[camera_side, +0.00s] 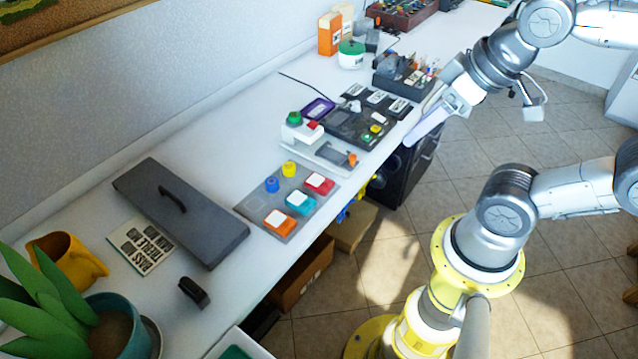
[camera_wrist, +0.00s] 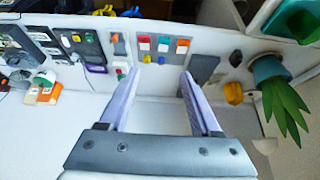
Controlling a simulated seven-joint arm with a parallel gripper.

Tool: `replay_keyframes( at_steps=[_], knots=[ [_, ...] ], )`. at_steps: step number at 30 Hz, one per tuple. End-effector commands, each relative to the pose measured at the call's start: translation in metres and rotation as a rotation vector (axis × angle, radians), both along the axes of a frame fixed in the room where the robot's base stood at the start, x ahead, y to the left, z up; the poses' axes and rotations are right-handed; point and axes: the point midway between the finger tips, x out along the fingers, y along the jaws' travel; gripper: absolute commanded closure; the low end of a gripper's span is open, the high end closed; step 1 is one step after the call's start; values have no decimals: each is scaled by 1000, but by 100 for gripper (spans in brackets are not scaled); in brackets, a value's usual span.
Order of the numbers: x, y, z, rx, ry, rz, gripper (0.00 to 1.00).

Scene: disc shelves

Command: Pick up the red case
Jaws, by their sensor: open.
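The red case (camera_side: 319,183) is a small block with a white top. It sits on the grey panel (camera_side: 252,207) near the table's front edge, beside a teal case (camera_side: 300,202) and an orange case (camera_side: 279,222). In the wrist view the red case (camera_wrist: 144,42) shows beyond the fingertips, left of the teal case (camera_wrist: 163,43) and orange case (camera_wrist: 182,46). My gripper (camera_side: 428,124) is apart from it, to its upper right in the side view. Its two pale fingers (camera_wrist: 157,78) are spread with nothing between them.
Blue (camera_side: 272,184) and yellow (camera_side: 290,168) knobs stand on the panel's rear side. A white device with green and red buttons (camera_side: 300,130) and a dark control board (camera_side: 350,128) lie nearby. A dark flat box with a handle (camera_side: 215,225) lies left of the panel.

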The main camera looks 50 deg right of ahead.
Motion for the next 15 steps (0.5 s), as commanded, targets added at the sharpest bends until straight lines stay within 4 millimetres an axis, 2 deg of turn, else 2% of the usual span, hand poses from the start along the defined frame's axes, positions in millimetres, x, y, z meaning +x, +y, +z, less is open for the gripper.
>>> replay_keyframes(
  at_steps=[1, 5, 15],
  knots=[
    [0, 0, 0, 0, 0, 0, 25],
    [0, 0, 0, 0, 0, 0, 3],
    [4, 0, 5, -9, -19, 18, 3]
  ],
)
